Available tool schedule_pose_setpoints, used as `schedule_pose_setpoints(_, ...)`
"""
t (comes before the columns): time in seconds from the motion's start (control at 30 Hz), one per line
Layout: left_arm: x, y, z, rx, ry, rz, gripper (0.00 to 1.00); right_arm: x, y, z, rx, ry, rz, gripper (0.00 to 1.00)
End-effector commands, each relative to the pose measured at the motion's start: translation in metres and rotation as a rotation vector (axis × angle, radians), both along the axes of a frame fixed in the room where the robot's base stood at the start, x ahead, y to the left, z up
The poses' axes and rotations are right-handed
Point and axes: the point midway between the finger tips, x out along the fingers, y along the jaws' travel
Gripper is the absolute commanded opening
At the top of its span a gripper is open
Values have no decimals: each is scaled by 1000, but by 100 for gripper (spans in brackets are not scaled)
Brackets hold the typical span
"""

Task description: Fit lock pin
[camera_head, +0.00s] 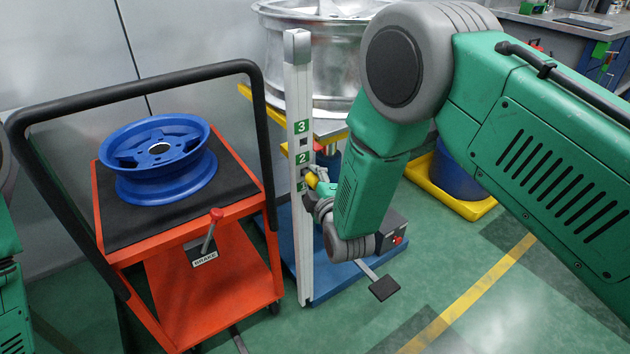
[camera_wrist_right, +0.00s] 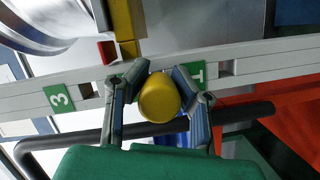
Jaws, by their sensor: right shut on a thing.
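The lock pin shows as a yellow knob in the head view (camera_head: 312,180) and in the wrist view (camera_wrist_right: 158,98). My right gripper (camera_head: 318,192) is shut on it, one finger on each side, also in the wrist view (camera_wrist_right: 158,88). The knob is at the pale post (camera_head: 298,90), which carries green labels 3, 2 and 1. In the wrist view the knob lies between labels 3 and 1 and hides label 2. The pin's shaft is hidden; I cannot tell whether it is in a hole. A square hole (camera_head: 304,142) shows between labels 3 and 2. My left gripper is out of view.
A silver wheel (camera_head: 315,60) rests on the lift behind the post. An orange cart (camera_head: 225,285) with a black handle (camera_head: 150,88) stands close on the left, carrying a blue wheel (camera_head: 160,160). A foot pedal (camera_head: 384,288) lies low in front. Green floor is free at right.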

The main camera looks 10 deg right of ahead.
Motion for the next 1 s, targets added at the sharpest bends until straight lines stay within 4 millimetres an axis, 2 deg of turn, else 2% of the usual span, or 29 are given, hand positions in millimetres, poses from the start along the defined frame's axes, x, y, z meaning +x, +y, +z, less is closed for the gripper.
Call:
schedule_pose_setpoints(0.27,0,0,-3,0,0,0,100,7,2,0,0,0,0,0)
schedule_pose_setpoints(0.3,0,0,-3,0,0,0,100,7,2,0,0,0,0,28)
schedule_pose_setpoints(0.37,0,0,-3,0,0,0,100,7,2,0,0,0,0,45)
schedule_pose_setpoints(0.77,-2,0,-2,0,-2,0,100,2,2,0,-1,2,1,45)
schedule_pose_setpoints(0.87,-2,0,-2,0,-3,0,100,-9,2,1,-1,3,1,45)
schedule_pose_setpoints(1.0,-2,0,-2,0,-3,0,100,-38,1,3,-3,5,2,45)
